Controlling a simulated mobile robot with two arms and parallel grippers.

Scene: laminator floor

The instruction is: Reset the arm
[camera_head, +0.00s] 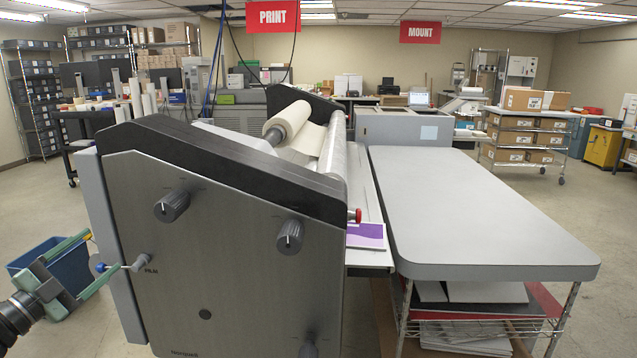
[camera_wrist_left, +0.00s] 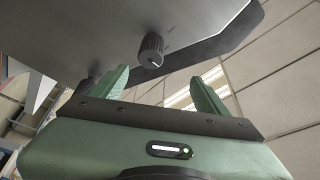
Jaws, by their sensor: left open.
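My left gripper (camera_head: 97,262) is at the left edge of the head view, beside the lower left of the laminator's grey side panel (camera_head: 235,255). It is open, and nothing shows between its green fingers. In the left wrist view the gripper (camera_wrist_left: 160,88) points up toward the panel's underside view, with a dark knob (camera_wrist_left: 151,50) beyond the fingers. My right gripper is not in view.
A blue bin (camera_head: 62,262) stands on the floor behind my left gripper. A grey table (camera_head: 470,205) stands right of the laminator, with stacked sheets below. Open floor lies at the far right.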

